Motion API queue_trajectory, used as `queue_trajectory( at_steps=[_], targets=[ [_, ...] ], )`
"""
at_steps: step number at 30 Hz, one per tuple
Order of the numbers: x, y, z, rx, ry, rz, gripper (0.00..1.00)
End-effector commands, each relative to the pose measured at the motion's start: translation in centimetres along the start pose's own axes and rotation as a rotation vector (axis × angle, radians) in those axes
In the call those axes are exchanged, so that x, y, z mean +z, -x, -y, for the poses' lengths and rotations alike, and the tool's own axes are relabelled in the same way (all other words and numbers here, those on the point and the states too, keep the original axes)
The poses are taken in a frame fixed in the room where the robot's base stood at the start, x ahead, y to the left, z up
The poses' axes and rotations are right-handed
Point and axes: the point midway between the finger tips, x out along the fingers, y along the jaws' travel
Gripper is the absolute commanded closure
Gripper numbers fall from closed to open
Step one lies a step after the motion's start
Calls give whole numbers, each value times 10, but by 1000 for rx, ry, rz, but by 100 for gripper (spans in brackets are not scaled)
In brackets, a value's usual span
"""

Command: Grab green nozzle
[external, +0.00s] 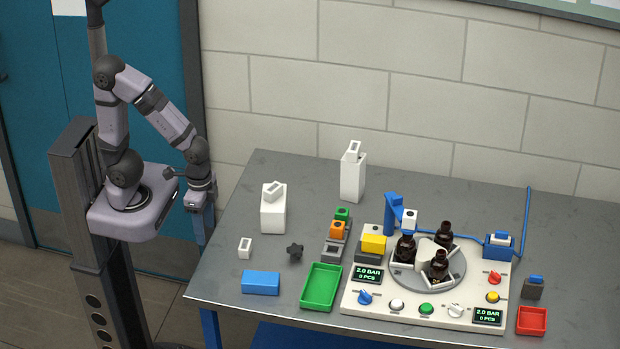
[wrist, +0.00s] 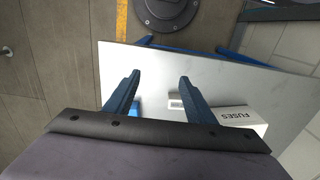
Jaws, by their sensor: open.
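The green nozzle (external: 342,214) is a small green block with a dark hole on top. It sits at the back of a short row on the table, behind an orange nozzle (external: 337,230). My gripper (external: 200,205) hangs beside the table's left edge, well left of the green nozzle and apart from it. In the wrist view my gripper (wrist: 158,80) shows two blue fingers spread apart with nothing between them. The green nozzle does not show in the wrist view.
White boxes (external: 273,212) and (external: 353,178) stand left of and behind the row. A dark knob (external: 295,252), a blue block (external: 261,283) and a green tray (external: 321,287) lie nearer the front. A bottle station (external: 384,310) stands right. The table's back left is clear.

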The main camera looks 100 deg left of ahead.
Motion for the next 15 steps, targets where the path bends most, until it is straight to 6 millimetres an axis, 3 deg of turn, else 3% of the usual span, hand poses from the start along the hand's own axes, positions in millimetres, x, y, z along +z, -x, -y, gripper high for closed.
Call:
queue_trajectory(
  at_steps=[8, 15],
  targets=[
    [-1, 11, 0, 0, 0, -4, 50],
    [-2, 42, 0, 0, 0, -6, 50]
  ],
)
